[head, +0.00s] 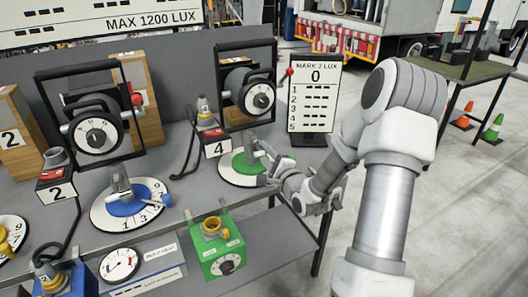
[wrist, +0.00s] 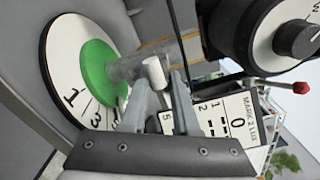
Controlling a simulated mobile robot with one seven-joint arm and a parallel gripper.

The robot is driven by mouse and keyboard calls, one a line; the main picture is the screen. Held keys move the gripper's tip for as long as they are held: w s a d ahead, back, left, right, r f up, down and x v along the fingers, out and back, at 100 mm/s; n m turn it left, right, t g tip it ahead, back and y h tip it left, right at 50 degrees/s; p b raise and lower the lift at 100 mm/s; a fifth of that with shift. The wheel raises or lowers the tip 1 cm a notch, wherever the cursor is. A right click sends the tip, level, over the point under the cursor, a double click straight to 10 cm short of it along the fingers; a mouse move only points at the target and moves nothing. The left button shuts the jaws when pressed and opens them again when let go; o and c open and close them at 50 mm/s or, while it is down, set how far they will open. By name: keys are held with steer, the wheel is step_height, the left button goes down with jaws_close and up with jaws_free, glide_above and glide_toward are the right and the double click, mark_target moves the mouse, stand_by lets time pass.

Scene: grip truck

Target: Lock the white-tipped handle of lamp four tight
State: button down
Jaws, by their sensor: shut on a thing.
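Lamp four (head: 255,95) hangs in a black yoke, and the "4" label (head: 220,149) is on the bench in front of it. Before it is a white dial with a green centre (head: 240,165), which bears a grey metal post. The white-tipped handle (wrist: 155,72) shows in the wrist view beside the grey post (wrist: 128,68), over the green disc (wrist: 98,70). My gripper (head: 268,180) is at the right side of this dial. In the wrist view its fingers (wrist: 162,92) are shut on the handle at the white tip. The fingers partly hide the handle's lower part.
Lamp two (head: 97,135) and a blue dial (head: 128,205) stand to the left. A "MARK 2 LUX" board (head: 316,95) stands behind my arm. A green box (head: 220,250) is below the bench edge. A red-knobbed lever (wrist: 300,87) sticks out from lamp four.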

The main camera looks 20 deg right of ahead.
steer(key=shift+r, duration=0.1)
steer(key=c, duration=0.7)
jaws_free()
steer(key=shift+w, duration=0.1)
steer(key=shift+o, duration=0.2)
steer(key=s+p, duration=0.8)
steer(key=s, duration=0.9)
steer(key=shift+s+d, duration=0.25)
